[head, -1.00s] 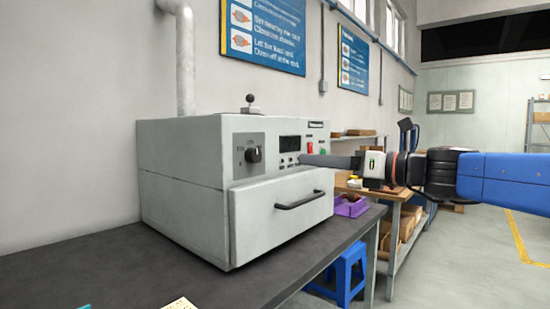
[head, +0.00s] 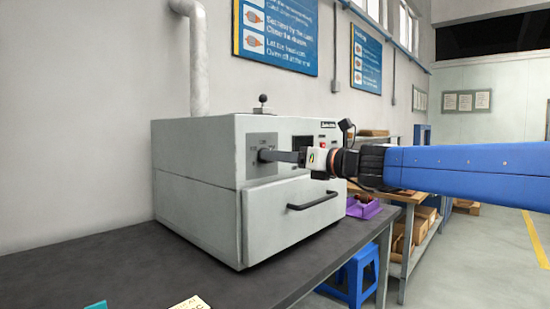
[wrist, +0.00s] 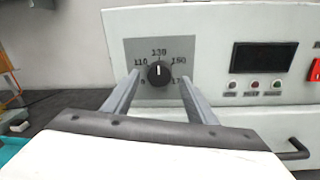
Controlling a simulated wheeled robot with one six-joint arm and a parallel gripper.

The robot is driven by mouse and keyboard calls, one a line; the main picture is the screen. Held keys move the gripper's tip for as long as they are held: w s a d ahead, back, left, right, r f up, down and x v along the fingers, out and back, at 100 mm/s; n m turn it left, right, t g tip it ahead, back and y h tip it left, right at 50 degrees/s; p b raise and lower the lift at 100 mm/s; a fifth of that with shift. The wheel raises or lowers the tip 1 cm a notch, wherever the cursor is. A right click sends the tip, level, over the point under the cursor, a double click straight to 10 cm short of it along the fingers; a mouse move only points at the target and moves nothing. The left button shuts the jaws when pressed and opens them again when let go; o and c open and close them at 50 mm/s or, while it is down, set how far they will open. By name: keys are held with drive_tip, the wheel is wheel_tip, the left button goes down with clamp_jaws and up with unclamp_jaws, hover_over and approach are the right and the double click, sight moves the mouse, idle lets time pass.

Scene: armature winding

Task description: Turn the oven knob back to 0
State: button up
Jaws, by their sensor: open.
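The oven (head: 195,150) is a light grey box on a dark bench. My gripper (wrist: 158,82) is open, with one finger to the left and one to the right of the knob. I cannot tell whether either finger touches it. In the head view my gripper (head: 270,155) reaches the dial plate from the right and mostly hides the knob.
The oven drawer with its dark handle (head: 315,199) is below the dial. A display (wrist: 264,57), small buttons and a red switch (wrist: 314,70) are right of it. The bench front is mostly clear.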

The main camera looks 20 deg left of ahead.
drive_tip(key=shift+x, duration=1.1)
drive_tip(key=c, duration=1.1)
drive_tip(key=shift+o, duration=0.2)
drive_tip(key=shift+n, duration=0.4)
drive_tip(key=n, duration=1.1)
drive_tip(key=n+t+h, duration=0.1)
drive_tip(key=n, duration=1)
drive_tip(key=shift+s, duration=0.15)
